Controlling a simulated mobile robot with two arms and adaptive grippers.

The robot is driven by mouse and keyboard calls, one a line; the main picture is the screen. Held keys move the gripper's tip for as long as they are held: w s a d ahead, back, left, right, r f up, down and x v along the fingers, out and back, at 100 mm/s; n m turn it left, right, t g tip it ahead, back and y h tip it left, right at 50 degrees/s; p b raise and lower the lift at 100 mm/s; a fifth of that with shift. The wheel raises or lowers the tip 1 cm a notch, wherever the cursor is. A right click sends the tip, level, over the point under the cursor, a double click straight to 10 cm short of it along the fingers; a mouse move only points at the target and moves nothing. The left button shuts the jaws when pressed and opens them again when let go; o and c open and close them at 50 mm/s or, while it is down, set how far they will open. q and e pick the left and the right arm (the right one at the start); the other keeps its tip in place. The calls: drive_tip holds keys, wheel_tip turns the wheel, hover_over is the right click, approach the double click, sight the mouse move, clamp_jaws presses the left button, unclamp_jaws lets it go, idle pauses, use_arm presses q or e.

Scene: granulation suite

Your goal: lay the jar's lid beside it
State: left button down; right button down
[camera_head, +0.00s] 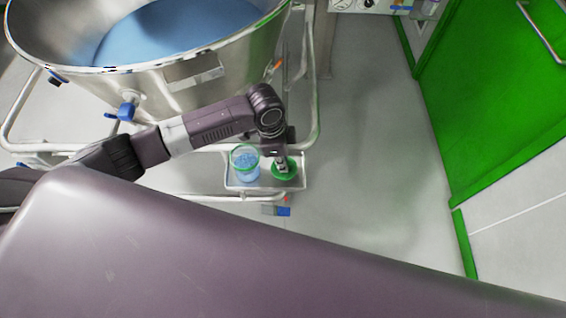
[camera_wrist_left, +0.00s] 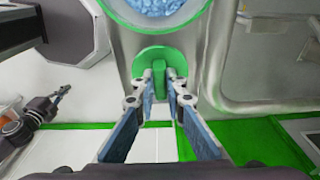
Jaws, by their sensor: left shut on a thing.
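The open jar (camera_head: 245,164) has a green rim and blue contents. It stands on a small pale tray (camera_head: 234,185) on the frame below the big vessel. The jar's rim and contents also show at the top of the left wrist view (camera_wrist_left: 158,8). The green lid (camera_head: 291,174) is off the jar, just to its right over the tray. My left gripper (camera_head: 283,167) is shut on the lid's raised handle, seen between the fingertips in the left wrist view (camera_wrist_left: 160,82). I cannot tell whether the lid touches the tray.
A large steel vessel (camera_head: 180,85) with blue contents stands behind the tray, inside a tubular frame (camera_head: 312,95). A green door (camera_head: 490,90) is at the right. Grey floor (camera_head: 375,150) between them is clear.

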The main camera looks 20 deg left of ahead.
use_arm(q)
drive_tip(key=shift+f, duration=0.8)
drive_tip(key=shift+f, duration=0.15)
drive_tip(key=c, duration=2)
unclamp_jaws()
drive_tip(key=r, duration=0.4)
drive_tip(key=a+r, duration=0.1)
drive_tip(key=r, duration=0.7)
drive_tip(key=shift+s+a+r, duration=0.1)
drive_tip(key=shift+s+a, duration=0.1)
drive_tip(key=shift+a, duration=0.15)
